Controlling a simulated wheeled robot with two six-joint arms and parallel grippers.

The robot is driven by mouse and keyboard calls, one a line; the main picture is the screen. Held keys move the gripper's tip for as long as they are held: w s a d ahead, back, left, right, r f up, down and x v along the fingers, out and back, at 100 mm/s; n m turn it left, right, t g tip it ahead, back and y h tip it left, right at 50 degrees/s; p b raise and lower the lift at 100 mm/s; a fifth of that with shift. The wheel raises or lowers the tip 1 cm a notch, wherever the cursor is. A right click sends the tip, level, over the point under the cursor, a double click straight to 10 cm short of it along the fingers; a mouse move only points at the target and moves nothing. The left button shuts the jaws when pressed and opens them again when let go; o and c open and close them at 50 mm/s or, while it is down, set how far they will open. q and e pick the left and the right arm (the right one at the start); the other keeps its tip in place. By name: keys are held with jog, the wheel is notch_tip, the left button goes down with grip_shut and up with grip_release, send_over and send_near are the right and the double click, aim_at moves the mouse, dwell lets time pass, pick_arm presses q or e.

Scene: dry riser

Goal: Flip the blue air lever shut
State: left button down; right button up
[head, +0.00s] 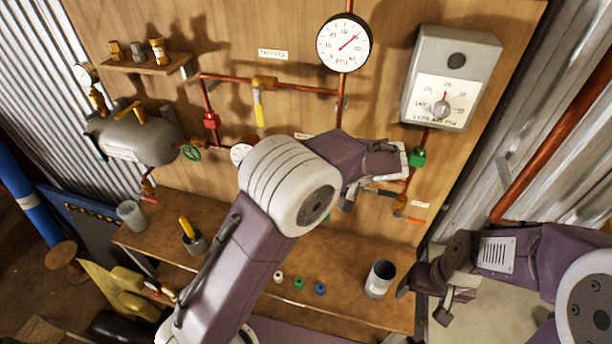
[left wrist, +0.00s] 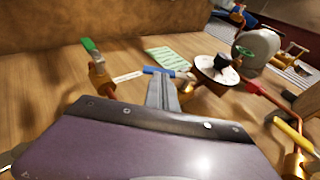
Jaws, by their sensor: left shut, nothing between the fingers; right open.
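The blue air lever (left wrist: 158,71) shows in the left wrist view as a short bar lying across the picture, with its right end at a brass valve on the panel. My left gripper (left wrist: 164,84) is shut and empty. Its fingertips overlap the lever's lower edge in this view; I cannot tell whether they touch it. In the head view my left arm hides that part of the panel, and I cannot make out the lever there. My right gripper (head: 424,300) is open and empty, low at the right, away from the panel.
A green lever (left wrist: 89,45), a round gauge (left wrist: 213,67) and a yellow lever (left wrist: 294,136) surround the blue lever. In the head view a grey gauge box (head: 455,60) hangs at upper right. A metal cup (head: 380,278) and several small caps stand on the bench (head: 340,262).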

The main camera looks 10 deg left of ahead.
pick_arm(q)
jog(key=f+y+b, duration=0.1)
jog(key=y+b, duration=0.2)
jog(key=a+f+m+t+y+b, duration=0.1)
jog(key=f+y+b, duration=0.1)
jog(key=y+b, duration=0.1)
jog(key=shift+a+f, duration=0.15)
jog(key=shift+f, duration=0.05)
pick_arm(e)
notch_tip(320, 180, down, 7)
pick_arm(q)
jog(key=s+d+r+p, duration=0.3)
jog(key=d+r+p, duration=0.2)
jog(key=d+r, duration=0.5)
jog(key=shift+d+r, duration=0.4)
jog(key=shift+d, duration=0.25)
pick_arm(e)
notch_tip(320, 180, up, 6)
jog(key=shift+f, duration=0.15)
jog(key=shift+f, duration=0.1)
